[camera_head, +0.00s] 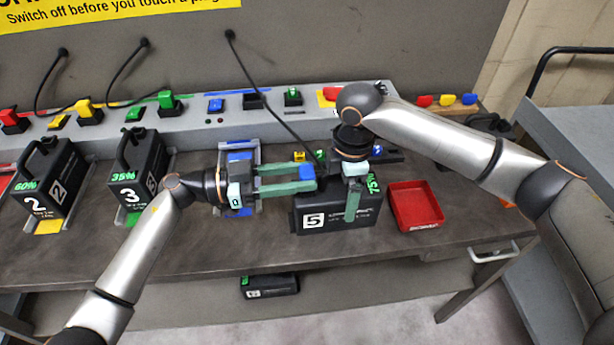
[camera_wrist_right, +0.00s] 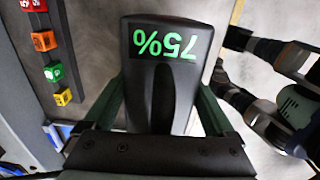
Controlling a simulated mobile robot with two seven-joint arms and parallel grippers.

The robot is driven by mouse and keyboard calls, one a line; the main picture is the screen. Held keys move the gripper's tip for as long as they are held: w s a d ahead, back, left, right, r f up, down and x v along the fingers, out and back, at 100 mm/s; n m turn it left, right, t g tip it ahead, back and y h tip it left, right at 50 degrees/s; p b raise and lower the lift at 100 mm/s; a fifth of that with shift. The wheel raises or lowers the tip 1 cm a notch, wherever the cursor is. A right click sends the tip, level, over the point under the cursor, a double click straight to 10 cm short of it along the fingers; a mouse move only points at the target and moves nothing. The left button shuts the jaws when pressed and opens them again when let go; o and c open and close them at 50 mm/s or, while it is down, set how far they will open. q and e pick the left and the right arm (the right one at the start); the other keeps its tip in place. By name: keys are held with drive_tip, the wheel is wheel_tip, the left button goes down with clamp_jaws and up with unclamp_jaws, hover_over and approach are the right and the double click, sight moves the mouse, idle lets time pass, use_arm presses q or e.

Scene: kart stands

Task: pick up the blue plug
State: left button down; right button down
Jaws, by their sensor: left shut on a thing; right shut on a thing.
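The blue plug (camera_head: 307,172) is between the fingertips of my left gripper (camera_head: 303,180), which is shut on it above the workbench. A black cable from the wall runs down towards it; where they join is hidden. My right gripper (camera_head: 354,197) is shut on the black battery 5 (camera_head: 335,216), marked 75%, from above. The right wrist view shows the battery's top (camera_wrist_right: 168,70) between the green fingers. I cannot tell whether the battery touches the bench. The left gripper's tips are close beside it.
A red tray (camera_head: 416,206) stands right of battery 5. Batteries 2 (camera_head: 47,178) and 3 (camera_head: 140,175) stand at the left. The grey socket strip (camera_head: 190,127) runs along the back, with yellow, green and red plugs. Another black battery (camera_head: 270,287) lies below the bench.

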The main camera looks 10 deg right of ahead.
use_arm(q)
drive_tip(key=shift+r, duration=0.1)
use_arm(e)
drive_tip(key=shift+r, duration=0.1)
use_arm(q)
wheel_tip(320, 180, up, 10)
idle(0.5)
use_arm(e)
unclamp_jaws()
wheel_tip(320, 180, up, 12)
idle(0.5)
